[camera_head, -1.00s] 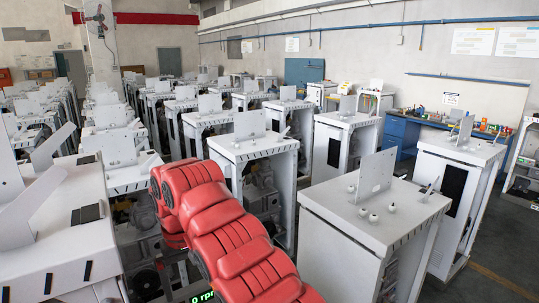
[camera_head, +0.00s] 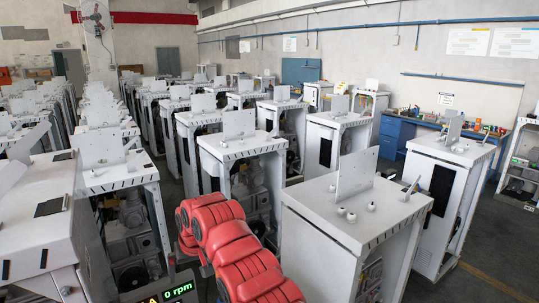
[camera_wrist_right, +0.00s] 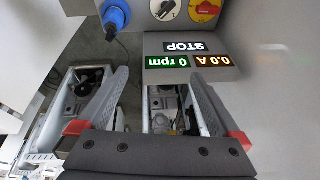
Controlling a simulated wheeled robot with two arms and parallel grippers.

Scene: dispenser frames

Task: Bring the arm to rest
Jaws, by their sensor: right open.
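My right arm (camera_head: 235,250), in red padding, comes up from the bottom of the head view and bends over at its top. Its gripper is not clearly visible there. In the right wrist view my right gripper (camera_wrist_right: 160,80) is open, its two grey fingers wide apart with nothing between them but the background. Beyond the fingertips is a grey control panel (camera_wrist_right: 220,65) with a STOP label (camera_wrist_right: 185,47), a green "0 rpm" display (camera_wrist_right: 167,62) and an orange "0.0 A" display (camera_wrist_right: 209,61). My left gripper is in neither view.
A red knob on yellow (camera_wrist_right: 205,8) and a blue plug (camera_wrist_right: 116,17) with a cable sit by the panel. White machine cabinets (camera_head: 350,225) stand close on both sides of my arm, with several rows behind. A blue workbench (camera_head: 395,135) stands at the back right.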

